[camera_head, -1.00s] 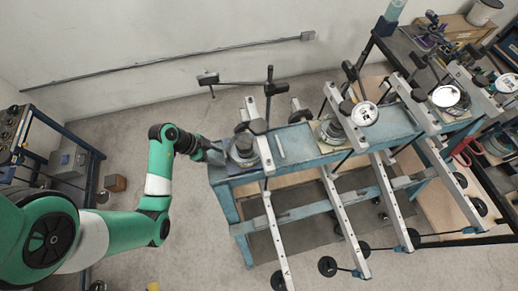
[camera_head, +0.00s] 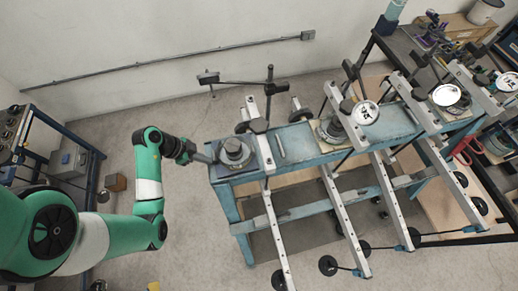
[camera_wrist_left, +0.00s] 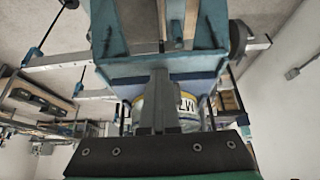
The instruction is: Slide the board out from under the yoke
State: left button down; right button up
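The board (camera_head: 219,174) is a thin dark plate at the left end of the blue bench, under a round grey cell (camera_head: 236,152). The board and cell stand partly left of the yoke (camera_head: 262,148), a pale metal frame with a dark knob. My left gripper (camera_head: 210,158) is at the board's left edge and appears shut on it; the contact is too small to see clearly. In the left wrist view, my gripper's grey fingers (camera_wrist_left: 160,105) are close together, pointing at the blue bench end (camera_wrist_left: 160,68). My right gripper is not in view.
More lever frames with long pale beams (camera_head: 345,220) stand along the blue bench (camera_head: 300,143). A second cell (camera_head: 332,128) sits on a yellowish board. Open floor lies left of the bench; a blue-framed stand (camera_head: 75,150) is at the far left.

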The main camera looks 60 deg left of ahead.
pick_arm(q)
jog(key=shift+s+a+r, duration=0.1)
jog(key=shift+s+a, duration=0.15)
jog(key=shift+s, duration=0.45)
jog(key=shift+s+a, duration=0.2)
jog(key=shift+s, duration=0.5)
jog(key=shift+s+a, duration=0.2)
jog(key=shift+s, duration=0.55)
jog(key=shift+s+a, duration=0.2)
jog(key=shift+s, duration=0.55)
jog(key=c, duration=1.5)
grip_release()
jog(key=o, duration=1.3)
